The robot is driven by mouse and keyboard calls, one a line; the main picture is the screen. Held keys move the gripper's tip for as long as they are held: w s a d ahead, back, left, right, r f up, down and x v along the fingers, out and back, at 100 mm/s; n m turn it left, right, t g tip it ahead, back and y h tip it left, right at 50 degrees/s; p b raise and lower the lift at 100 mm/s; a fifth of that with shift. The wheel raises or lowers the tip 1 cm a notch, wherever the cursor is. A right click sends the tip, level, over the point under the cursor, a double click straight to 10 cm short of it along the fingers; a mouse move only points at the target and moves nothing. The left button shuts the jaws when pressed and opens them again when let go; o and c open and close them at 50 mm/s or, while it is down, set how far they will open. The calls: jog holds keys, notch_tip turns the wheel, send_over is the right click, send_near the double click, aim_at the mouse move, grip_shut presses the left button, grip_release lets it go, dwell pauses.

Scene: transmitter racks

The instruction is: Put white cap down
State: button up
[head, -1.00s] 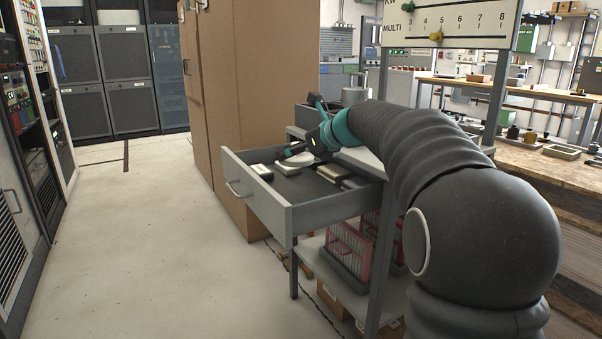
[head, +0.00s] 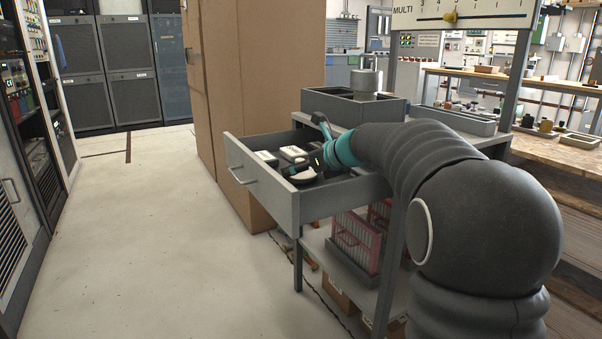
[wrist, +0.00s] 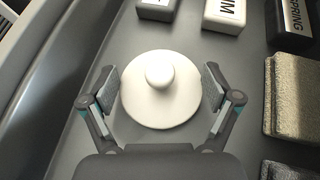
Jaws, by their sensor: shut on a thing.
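The white cap, a round disc with a knob on top, sits between my fingers in the wrist view (wrist: 158,112). My gripper (wrist: 160,88) is shut on it, with one pad at each side of its rim. In the head view the cap (head: 303,176) is low inside the open grey drawer (head: 262,192), near its front right side, and my gripper (head: 313,163) reaches in from the right. I cannot tell whether the cap's underside touches the drawer floor.
A grey block (wrist: 156,9), a white labelled block (wrist: 225,13) and a dark block marked SPRING (wrist: 293,20) lie beyond the cap. Rough tan blocks (wrist: 292,100) lie to its right. The drawer wall (wrist: 50,75) runs close on the left. A cardboard-brown cabinet (head: 265,90) stands behind.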

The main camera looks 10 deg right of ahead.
jog(key=shift+f, duration=0.3)
jog(key=o, duration=0.9)
jog(key=shift+s+d+r, duration=0.1)
jog(key=shift+r, duration=0.1)
jog(key=p+v, duration=0.1)
jog(key=v, duration=1)
jog(key=shift+s+d+r+p, duration=0.1)
jog(key=shift+s+d+p, duration=0.1)
jog(key=shift+s+p, duration=0.1)
